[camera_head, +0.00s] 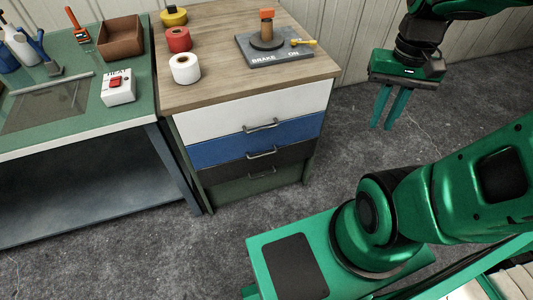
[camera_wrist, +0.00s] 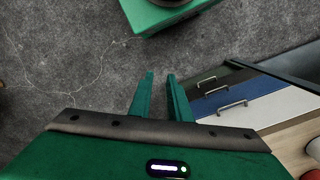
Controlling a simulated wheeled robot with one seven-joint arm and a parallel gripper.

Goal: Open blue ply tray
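The blue ply tray (camera_head: 225,149) is the blue drawer front, second from the top in the wooden-topped cabinet. It looks shut, level with the fronts above and below it. Bar handles show along the cabinet front; one handle (camera_head: 262,153) lies at the blue front's lower edge. The blue front also shows at the right of the wrist view (camera_wrist: 262,98). My gripper (camera_head: 382,127) hangs fingers down, to the right of the cabinet and apart from it. In the wrist view its fingers (camera_wrist: 160,74) stand apart with nothing between them.
A white drawer front (camera_head: 225,115) is above the blue one; a dark grey front (camera_head: 220,174) and a green front (camera_head: 235,190) are below. Tape rolls and a brake fixture (camera_head: 272,50) stand on top. A green workbench (camera_head: 60,135) adjoins at left. Floor before the cabinet is clear.

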